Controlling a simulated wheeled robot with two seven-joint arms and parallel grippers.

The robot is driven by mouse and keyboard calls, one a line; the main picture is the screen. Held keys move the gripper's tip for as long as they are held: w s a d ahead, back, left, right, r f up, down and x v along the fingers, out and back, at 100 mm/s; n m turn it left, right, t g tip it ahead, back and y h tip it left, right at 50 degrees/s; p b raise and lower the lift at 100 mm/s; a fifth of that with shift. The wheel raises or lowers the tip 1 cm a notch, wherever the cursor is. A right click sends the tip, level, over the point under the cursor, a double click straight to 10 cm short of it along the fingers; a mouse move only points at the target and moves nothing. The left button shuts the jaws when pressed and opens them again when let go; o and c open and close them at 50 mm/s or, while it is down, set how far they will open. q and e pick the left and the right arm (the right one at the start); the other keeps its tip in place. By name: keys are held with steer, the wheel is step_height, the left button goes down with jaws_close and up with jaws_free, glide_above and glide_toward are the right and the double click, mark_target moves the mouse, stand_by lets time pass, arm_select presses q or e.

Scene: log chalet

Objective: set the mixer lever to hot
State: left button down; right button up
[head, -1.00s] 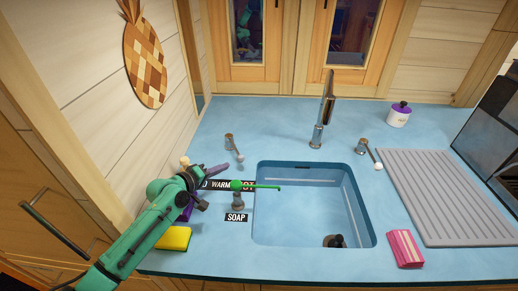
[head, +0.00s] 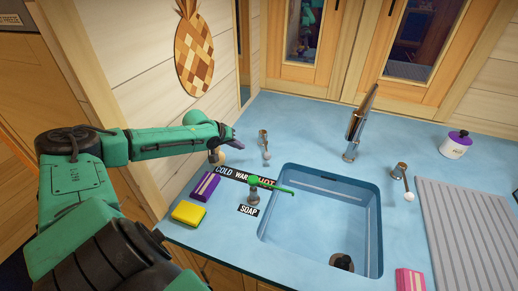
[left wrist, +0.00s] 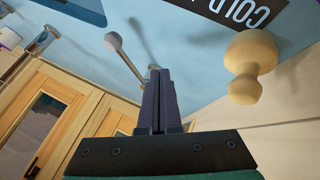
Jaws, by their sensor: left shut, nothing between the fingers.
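The COLD WARM HOT label strip (head: 232,174) lies on the blue counter left of the sink. Behind it stands a small metal lever (head: 265,143) with a pale ball end, leaning toward the front. It also shows in the left wrist view (left wrist: 126,58), left of the fingers. A similar lever (head: 402,178) stands right of the faucet (head: 357,130). My left gripper (head: 235,141) is shut and empty, left of the nearer lever and apart from it in the head view. Its fingers (left wrist: 158,100) show pressed together in the wrist view. My right gripper is out of view.
A wooden knob (head: 217,157) stands close below my left gripper and in the wrist view (left wrist: 248,65). A green-spouted soap pump (head: 254,192), yellow sponge (head: 188,212) and purple block (head: 206,186) are near the sink (head: 320,240). The log wall is close on the left.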

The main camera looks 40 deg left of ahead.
mark_target(265, 144)
arm_select(q)
steer(key=x, duration=0.5)
steer(key=shift+w+d+r, duration=0.1)
steer(key=shift+w+d, duration=0.15)
steer(key=shift+d, duration=0.15)
steer(key=w+d+p, duration=0.2)
steer(key=w, duration=0.1)
steer(key=shift+d+r, duration=0.15)
steer(key=shift+d, duration=0.15)
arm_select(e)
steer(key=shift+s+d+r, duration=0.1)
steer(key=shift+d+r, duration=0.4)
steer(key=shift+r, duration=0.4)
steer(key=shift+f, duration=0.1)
